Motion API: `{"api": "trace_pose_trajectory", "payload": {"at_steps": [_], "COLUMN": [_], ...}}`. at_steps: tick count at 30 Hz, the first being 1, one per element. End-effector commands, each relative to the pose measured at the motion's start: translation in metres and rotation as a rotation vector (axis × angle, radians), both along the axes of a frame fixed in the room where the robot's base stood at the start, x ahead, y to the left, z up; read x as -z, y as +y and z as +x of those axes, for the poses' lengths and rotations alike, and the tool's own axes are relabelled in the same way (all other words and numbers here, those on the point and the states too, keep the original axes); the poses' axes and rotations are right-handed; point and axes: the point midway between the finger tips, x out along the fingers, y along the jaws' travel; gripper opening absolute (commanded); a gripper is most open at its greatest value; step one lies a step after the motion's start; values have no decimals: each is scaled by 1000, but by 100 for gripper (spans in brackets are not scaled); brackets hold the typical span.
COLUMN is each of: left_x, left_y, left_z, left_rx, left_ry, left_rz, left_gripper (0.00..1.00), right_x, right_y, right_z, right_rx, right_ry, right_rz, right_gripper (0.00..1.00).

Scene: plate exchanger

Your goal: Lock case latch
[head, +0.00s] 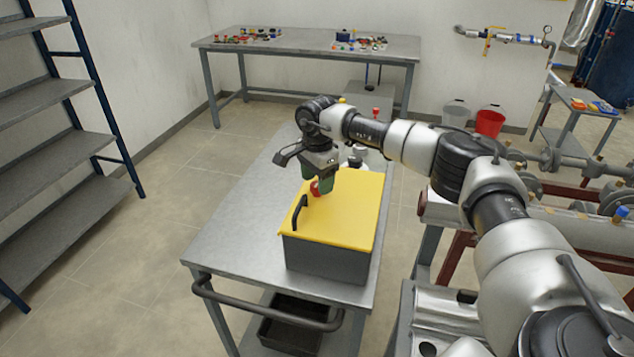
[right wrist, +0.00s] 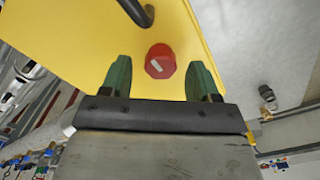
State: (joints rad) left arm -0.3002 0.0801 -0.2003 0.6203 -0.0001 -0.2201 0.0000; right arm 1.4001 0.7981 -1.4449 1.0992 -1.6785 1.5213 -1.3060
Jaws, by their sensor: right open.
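The case (head: 325,258) is a grey box with a yellow lid (head: 348,205) and a black handle (head: 299,215). It stands on the grey cart, and the lid looks closed. The red latch knob (head: 315,188) sits on the lid near its left edge. In the right wrist view the knob (right wrist: 160,61) shows a white mark on its top. My right gripper (head: 318,183) is over the knob. Its green fingers (right wrist: 159,76) are open, one on each side of the knob, with gaps visible. Whether they reach down to the knob's height I cannot tell. My left gripper is out of view.
The cart top (head: 235,235) is clear left of the case. A metal flask-like item (head: 356,155) stands behind the case. A workbench (head: 300,42) with small parts is at the back, a shelf rack (head: 55,100) at left. Pipework (head: 570,225) lies at right.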

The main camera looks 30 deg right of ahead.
Motion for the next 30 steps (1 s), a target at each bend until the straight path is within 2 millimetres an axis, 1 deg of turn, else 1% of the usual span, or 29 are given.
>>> {"api": "trace_pose_trajectory", "payload": {"at_steps": [3,6,15,17,25,30], "left_x": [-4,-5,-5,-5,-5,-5], "left_y": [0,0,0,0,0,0], "left_z": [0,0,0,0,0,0], "left_rx": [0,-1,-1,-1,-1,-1], "left_ry": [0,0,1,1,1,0], "left_rz": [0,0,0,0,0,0], "left_gripper": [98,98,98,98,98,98], "right_x": [13,20,23,23,23,23], "right_y": [0,0,0,1,1,1], "right_z": [0,0,0,0,0,0], "right_rx": [0,0,0,0,-1,6], "right_ry": [2,0,-1,-1,-1,-1], "right_rz": [0,0,0,1,1,1], "right_gripper": [61,61,61,53,12,12]}}
